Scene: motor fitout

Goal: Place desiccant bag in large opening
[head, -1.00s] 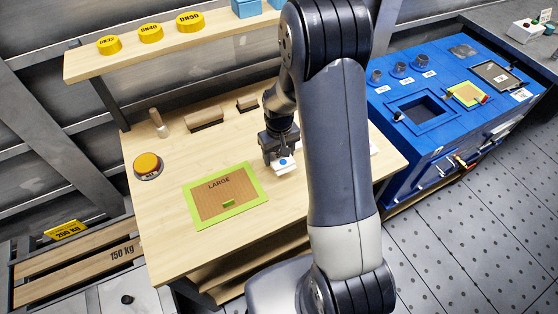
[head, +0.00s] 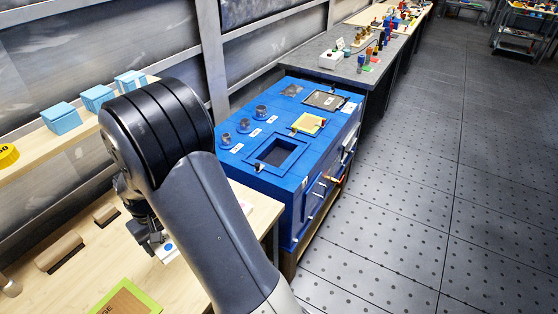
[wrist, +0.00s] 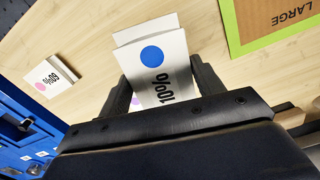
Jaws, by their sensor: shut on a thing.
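My gripper (head: 156,240) is shut on a white packet (wrist: 158,65) with a blue dot and "10%" print, which I take to be the desiccant bag. The held bag is partly seen in the head view (head: 168,249), over or near the wooden bench; I cannot tell its height. The wrist view shows gripper fingers (wrist: 160,88) on both sides of it. The large square opening (head: 278,152) is in the top of the blue cabinet (head: 235,165), uncovered, to the right of my gripper. The lime-edged "LARGE" panel (wrist: 235,40) lies on the bench.
Another white packet with a pink dot and "60%" (wrist: 50,83) lies on the bench near the cabinet. Blue boxes (head: 97,97) stand on a shelf.

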